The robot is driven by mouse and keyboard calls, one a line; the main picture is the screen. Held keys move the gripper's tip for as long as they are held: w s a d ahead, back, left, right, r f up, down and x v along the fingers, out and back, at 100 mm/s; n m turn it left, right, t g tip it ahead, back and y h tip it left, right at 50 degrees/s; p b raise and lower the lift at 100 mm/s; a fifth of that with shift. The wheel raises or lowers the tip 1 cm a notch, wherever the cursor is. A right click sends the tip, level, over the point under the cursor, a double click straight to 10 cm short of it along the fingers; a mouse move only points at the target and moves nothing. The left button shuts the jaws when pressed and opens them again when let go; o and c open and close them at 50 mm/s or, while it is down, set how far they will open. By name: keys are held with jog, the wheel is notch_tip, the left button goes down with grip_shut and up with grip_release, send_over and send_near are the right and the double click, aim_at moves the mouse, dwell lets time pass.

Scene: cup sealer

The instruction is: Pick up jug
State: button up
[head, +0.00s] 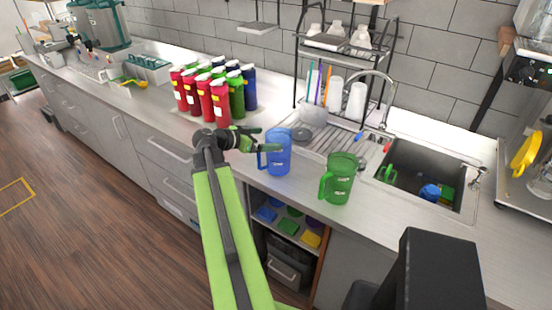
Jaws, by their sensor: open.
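A blue jug (279,155) stands upright on the counter's front part, its handle on its left side. A green jug (340,180) stands upright to its right, near the counter's front edge, its handle also on the left. My gripper (272,141) is open at the blue jug's upper left, by the handle, with its fingers pointing right. One finger overlaps the blue jug in the picture; I cannot tell whether it touches. Both jugs are free of the gripper's hold as far as I can see.
Several red, green and dark blue bottles (213,95) stand behind and left of my gripper. A sink (409,183) with a faucet lies to the right, and a rack (340,60) stands behind. Open shelves (283,243) are below the counter (262,188).

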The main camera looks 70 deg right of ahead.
aim_at(276, 139)
jog(key=b+x, duration=0.2)
jog(key=x, duration=0.3)
jog(key=shift+s+f, duration=0.15)
jog(key=shift+f, duration=0.05)
jog(key=shift+a+r, duration=0.1)
jog(key=shift+c, duration=0.4)
jog(key=c, duration=1.7)
